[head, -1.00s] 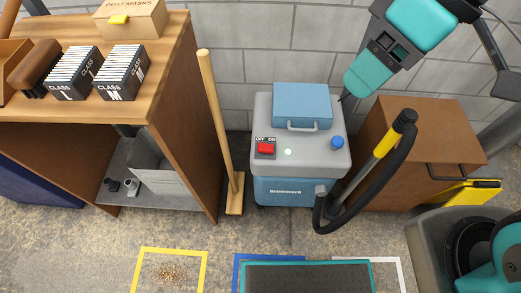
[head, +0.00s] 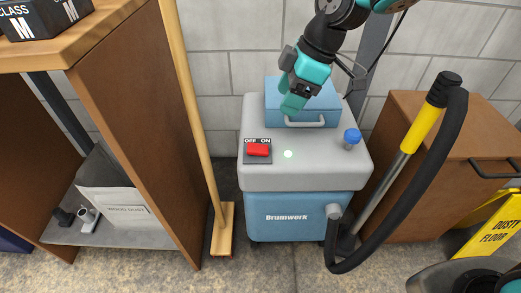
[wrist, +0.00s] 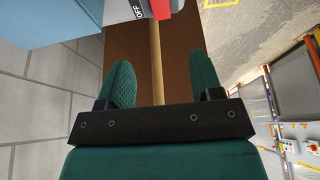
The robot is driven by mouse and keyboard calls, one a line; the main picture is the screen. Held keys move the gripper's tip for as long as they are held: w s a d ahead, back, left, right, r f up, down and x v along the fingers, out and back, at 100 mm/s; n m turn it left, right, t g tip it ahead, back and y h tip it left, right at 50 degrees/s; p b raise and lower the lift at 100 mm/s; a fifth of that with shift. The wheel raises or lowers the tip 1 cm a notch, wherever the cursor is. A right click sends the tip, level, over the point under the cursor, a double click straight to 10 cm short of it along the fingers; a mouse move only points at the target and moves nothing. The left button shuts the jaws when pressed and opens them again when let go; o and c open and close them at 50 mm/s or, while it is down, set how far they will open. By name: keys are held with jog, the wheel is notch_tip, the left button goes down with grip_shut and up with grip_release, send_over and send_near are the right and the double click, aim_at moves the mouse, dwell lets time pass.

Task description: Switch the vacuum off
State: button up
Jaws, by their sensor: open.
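The vacuum (head: 255,179) is a grey and blue box on wheels marked "Brumwerk". Its red switch (head: 258,150) sits on a dark plate labelled OFF and ON, at the left of the grey top. The red switch (wrist: 160,8) is at the top edge there, partly cut off.
A blue case (head: 275,95) with a handle is on the vacuum's back. A blue knob (head: 352,137) stands right of the light. The hose (head: 440,185) and wand rise at the right before a brown cabinet (head: 397,150). A broom (head: 195,110) leans at the left.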

aim_at(258, 148)
jog(key=b+x, duration=0.4)
jog(key=x, duration=1.1)
jog(key=shift+f+b, duration=0.1)
jog(key=shift+b, duration=0.2)
